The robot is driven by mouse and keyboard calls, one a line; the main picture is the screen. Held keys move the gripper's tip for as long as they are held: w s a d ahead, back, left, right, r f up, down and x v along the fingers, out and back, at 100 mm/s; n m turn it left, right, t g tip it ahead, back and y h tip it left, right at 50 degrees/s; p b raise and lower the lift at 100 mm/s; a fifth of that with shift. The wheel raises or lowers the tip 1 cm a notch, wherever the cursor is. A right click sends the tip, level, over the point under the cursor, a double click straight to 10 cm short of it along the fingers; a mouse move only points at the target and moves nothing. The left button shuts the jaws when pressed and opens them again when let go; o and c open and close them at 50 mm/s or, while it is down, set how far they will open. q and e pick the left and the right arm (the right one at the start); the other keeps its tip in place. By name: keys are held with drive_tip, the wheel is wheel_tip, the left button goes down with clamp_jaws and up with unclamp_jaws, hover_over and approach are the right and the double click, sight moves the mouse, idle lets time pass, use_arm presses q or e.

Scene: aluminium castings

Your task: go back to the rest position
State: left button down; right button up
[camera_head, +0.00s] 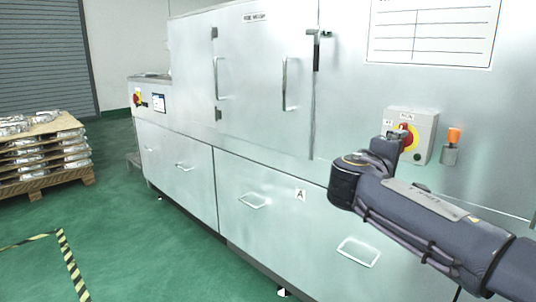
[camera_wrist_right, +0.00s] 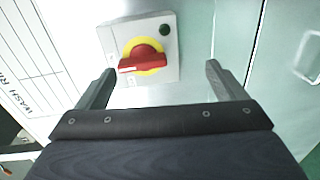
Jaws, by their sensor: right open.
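My right arm reaches in from the right in the head view, and its gripper (camera_head: 392,146) is in front of a grey switch box (camera_head: 424,122) on the metal cabinet. In the right wrist view the right gripper (camera_wrist_right: 160,80) is open, its two fingers apart with nothing between them. A red rotary handle (camera_wrist_right: 142,60) on a yellow disc lies ahead between the fingers, apart from them as far as I can see. In the head view the gripper partly hides the switch box. My left gripper is not in view.
A large metal cabinet (camera_head: 262,180) with doors and drawers fills the middle and right. An orange-topped lamp (camera_head: 453,137) is beside the switch box. A loaded pallet (camera_head: 50,186) stands at the left. Green floor (camera_head: 130,240) with a striped line is clear in front.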

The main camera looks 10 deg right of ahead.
drive_tip(key=s+d+f+m+g+y, duration=0.25)
drive_tip(key=s+f+g+y, duration=0.4)
drive_tip(key=s+f, duration=1)
drive_tip(key=s+a+f+m+t+y, duration=0.1)
drive_tip(key=s+a+f+m+y, duration=0.6)
drive_tip(key=s+a+f+y, duration=0.5)
wheel_tip(320, 180, up, 31)
drive_tip(key=s+a+h+p, duration=0.2)
drive_tip(key=p, duration=3)
drive_tip(key=shift+s+a+r, duration=0.15)
drive_tip(key=shift+s+a, duration=0.15)
drive_tip(key=shift+a, duration=0.05)
